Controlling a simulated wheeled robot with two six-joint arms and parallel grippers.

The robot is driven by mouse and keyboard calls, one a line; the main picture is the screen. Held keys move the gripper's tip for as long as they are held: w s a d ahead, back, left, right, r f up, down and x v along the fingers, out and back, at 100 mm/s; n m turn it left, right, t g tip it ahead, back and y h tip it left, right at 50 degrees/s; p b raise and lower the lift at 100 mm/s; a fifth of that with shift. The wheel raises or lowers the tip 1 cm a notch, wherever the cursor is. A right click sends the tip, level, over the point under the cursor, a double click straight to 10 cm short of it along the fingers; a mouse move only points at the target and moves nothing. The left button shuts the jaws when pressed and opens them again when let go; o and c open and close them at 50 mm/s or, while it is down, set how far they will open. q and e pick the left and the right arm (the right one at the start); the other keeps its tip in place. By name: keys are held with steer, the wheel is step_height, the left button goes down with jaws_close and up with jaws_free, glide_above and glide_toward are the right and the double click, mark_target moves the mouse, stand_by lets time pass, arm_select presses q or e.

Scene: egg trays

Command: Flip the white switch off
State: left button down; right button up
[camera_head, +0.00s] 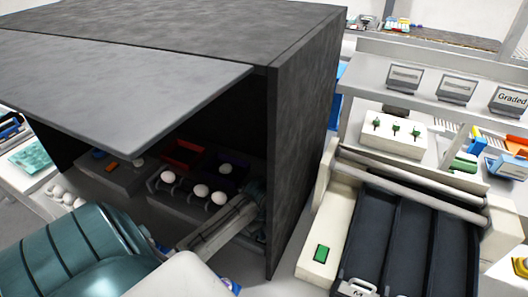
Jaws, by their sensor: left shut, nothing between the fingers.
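No switch with a clearly white lever can be made out. A white box (378,141) at the right carries several small green toggles (396,129). A green rocker (321,253) sits on a cream panel (337,217) in front of it. My left arm comes in from the lower left and reaches into a dark booth (304,120). My left gripper (257,193) is in shadow by the booth's right wall, shut and empty, with its fingertips partly hidden. What it faces or touches is hidden. My right gripper is not in view.
White eggs (201,191) sit in holders inside the booth, with a red bin (184,156) behind. The booth's raised grey flap (130,88) overhangs the left. A dark channelled tray (405,235) with cream rollers stands right of the booth. A grey shelf (435,74) crosses the back.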

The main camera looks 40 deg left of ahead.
arm_select(q)
steer(key=shift+f, duration=0.1)
steer(key=shift+s, duration=0.1)
step_height(320, 180, up, 2)
steer(key=shift+r+p, duration=0.15)
steer(key=shift+p, duration=1.05)
steer(key=shift+r, duration=2.35)
